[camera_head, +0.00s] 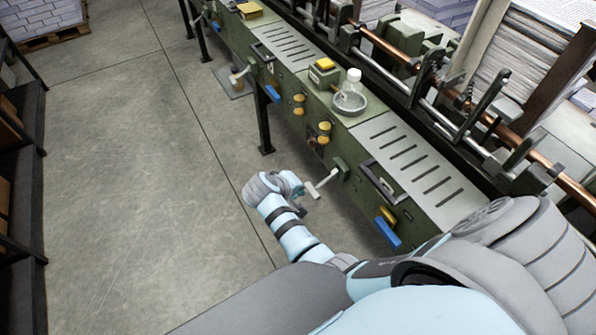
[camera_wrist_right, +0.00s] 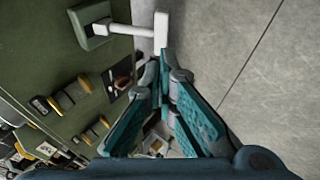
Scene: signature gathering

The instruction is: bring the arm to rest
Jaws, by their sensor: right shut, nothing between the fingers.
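My right arm (camera_head: 291,236) reaches down and left from the lower right in the head view, with its wrist beside the green machine's front. The right gripper (camera_wrist_right: 166,85) shows in the right wrist view, with its teal fingers brought together and nothing held. A white crank handle (camera_wrist_right: 160,36) on the green machine (camera_wrist_right: 50,65) appears just beyond the fingertips. I cannot tell whether they touch. In the head view the same handle (camera_head: 321,185) sits right of my wrist, and the fingers are mostly hidden. My left gripper is not in view.
The green machine (camera_head: 368,162) runs diagonally, with slotted grey plates, yellow knobs and blue handles. Dark shelving (camera_head: 22,215) lines the left edge. The concrete floor (camera_head: 120,150) between is clear.

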